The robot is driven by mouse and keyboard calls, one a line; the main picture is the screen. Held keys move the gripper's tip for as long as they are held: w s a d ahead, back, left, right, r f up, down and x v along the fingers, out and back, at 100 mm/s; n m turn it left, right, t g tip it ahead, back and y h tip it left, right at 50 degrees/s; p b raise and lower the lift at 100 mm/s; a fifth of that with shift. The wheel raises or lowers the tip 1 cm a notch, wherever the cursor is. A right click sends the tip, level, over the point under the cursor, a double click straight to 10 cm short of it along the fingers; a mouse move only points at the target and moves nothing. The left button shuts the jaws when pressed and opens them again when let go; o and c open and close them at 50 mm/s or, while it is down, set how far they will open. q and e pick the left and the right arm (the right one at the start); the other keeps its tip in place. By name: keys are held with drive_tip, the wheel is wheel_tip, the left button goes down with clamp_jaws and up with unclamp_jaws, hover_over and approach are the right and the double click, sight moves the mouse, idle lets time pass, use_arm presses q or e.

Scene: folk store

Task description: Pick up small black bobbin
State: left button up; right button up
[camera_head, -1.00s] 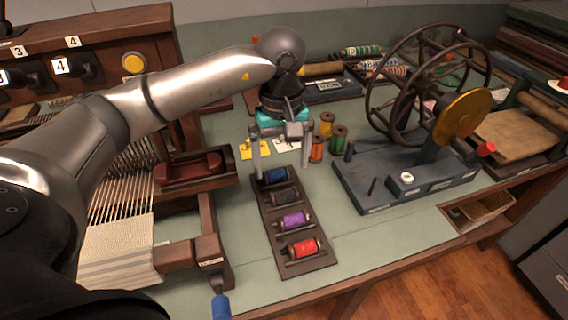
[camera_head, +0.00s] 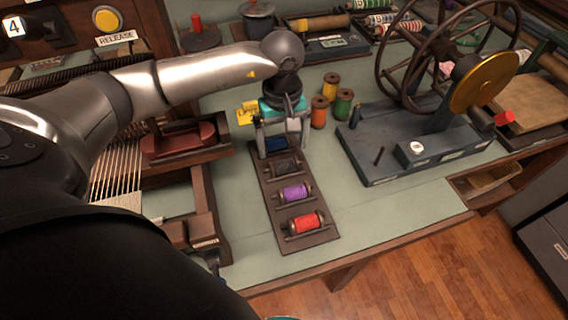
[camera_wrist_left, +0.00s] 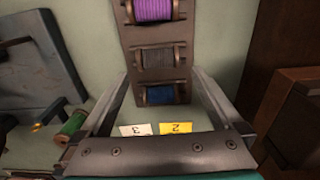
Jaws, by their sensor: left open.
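A dark grey-black bobbin (camera_head: 285,167) lies in the second slot from the back of a dark rack (camera_head: 262,196) on the counter. It also shows in the left wrist view (camera_wrist_left: 158,58). A blue bobbin (camera_head: 277,146) lies behind it, a purple one (camera_head: 294,193) and a red one (camera_head: 306,223) in front. My left gripper (camera_head: 284,150) is open and empty over the rack's back end, its fingers either side of the blue bobbin. In the left wrist view the fingertips (camera_wrist_left: 160,76) reach toward the black bobbin.
Orange and green spools (camera_head: 343,103) and a small dark upright piece (camera_head: 355,115) stand right of the gripper. A winding wheel (camera_head: 447,50) on a blue-grey base is farther right. A loom with a red shuttle (camera_head: 180,140) is left. The counter right of the rack is clear.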

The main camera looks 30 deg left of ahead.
sight(284, 167)
use_arm(q)
wheel_tip(284, 167, down, 5)
drive_tip(key=shift+d+f, duration=0.1)
drive_tip(key=c, duration=1.1)
